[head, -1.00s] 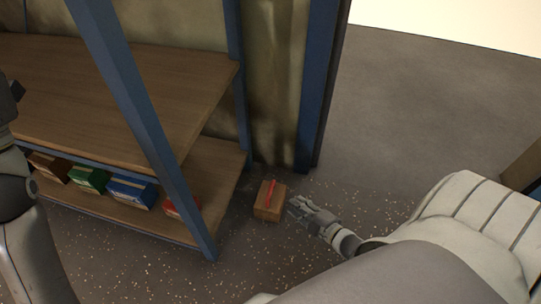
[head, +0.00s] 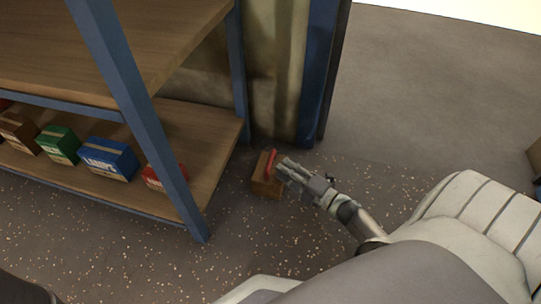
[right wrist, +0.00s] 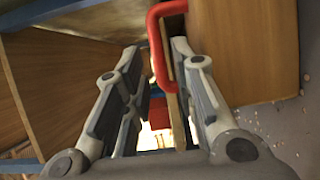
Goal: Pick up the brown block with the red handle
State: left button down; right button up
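The brown block (head: 264,187) sits on the speckled floor beside the shelf's right end, with its red handle (head: 270,163) on top. My right gripper (head: 283,167) is at the block's right side, its fingertips close to the handle. In the right wrist view, the red handle (right wrist: 160,45) shows between the two spread fingers of the right gripper (right wrist: 157,55), and the block's wooden face (right wrist: 245,50) fills the upper right. A gap shows between the fingers, and I cannot tell whether either one touches the handle. My left gripper is out of view.
A shelf with a wooden lower board (head: 205,150) and a blue post (head: 140,110) stands on the left, holding a blue box (head: 108,160), a green box (head: 59,145) and others. A blue column (head: 317,75) rises behind the block.

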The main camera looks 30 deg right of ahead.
aim_at(270, 159)
jog(key=shift+w+a, duration=0.2)
jog(key=shift+w, duration=0.45)
jog(key=b+x, duration=0.4)
jog(key=x, duration=0.1)
jog(key=shift+w+r, duration=0.1)
grip_shut()
jog(key=shift+r, duration=0.1)
